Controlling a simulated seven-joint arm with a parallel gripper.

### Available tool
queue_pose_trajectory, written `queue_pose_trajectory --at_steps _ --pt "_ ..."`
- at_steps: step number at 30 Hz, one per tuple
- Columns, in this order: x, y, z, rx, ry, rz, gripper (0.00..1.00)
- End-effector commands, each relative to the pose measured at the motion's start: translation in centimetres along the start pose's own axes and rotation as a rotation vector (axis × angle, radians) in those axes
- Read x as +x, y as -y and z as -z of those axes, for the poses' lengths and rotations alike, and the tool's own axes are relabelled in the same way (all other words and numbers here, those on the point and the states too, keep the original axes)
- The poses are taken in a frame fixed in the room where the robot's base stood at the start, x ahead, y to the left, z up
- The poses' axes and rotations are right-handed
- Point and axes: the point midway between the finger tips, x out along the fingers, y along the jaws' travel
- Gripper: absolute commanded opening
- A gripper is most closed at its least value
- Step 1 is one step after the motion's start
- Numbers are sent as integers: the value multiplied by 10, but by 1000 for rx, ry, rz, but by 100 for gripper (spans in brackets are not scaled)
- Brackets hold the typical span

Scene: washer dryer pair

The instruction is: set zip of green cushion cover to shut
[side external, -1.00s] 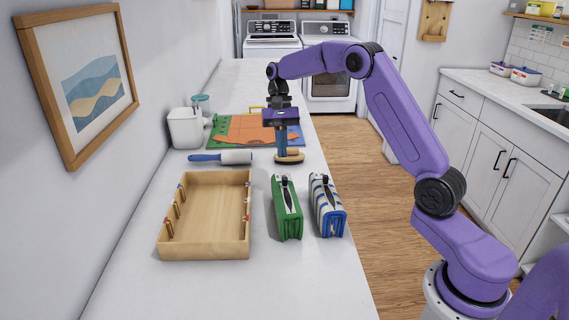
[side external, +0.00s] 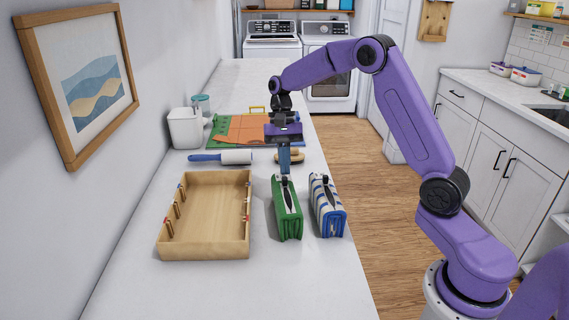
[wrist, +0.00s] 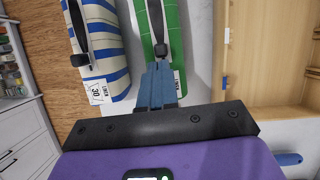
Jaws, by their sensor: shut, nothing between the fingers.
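The green cushion cover (side external: 288,220) stands on the counter between the wooden tray and a striped cover. A pale slit with dark edges runs along its top, and a dark zip pull sits at its far end. In the wrist view the green cover (wrist: 174,30) shows a dark zip slider (wrist: 161,49) just ahead of my fingertips. My gripper (side external: 285,172) points down at the far end of the green cover, with its blue fingers shut and empty. In the wrist view the fingertips (wrist: 158,68) overlap the cover's end; I cannot tell whether they touch the slider.
A blue-and-white striped cover (side external: 326,212) stands close on the right. An open wooden tray (side external: 205,248) lies left. Behind are a lint roller (side external: 236,157), a wooden brush (side external: 297,157), a green board (side external: 215,137) with orange cloth, and a white bin (side external: 186,130). The near counter is clear.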

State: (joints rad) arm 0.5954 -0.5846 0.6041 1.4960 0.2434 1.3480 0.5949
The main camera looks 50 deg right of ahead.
Motion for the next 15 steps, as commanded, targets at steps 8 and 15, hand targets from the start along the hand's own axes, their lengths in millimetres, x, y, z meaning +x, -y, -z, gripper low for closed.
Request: queue_pose_trajectory --at_steps 8,15 --pt "12 1 -32 -3 1 -1 0" --pt "27 1 -69 -3 1 -2 0"
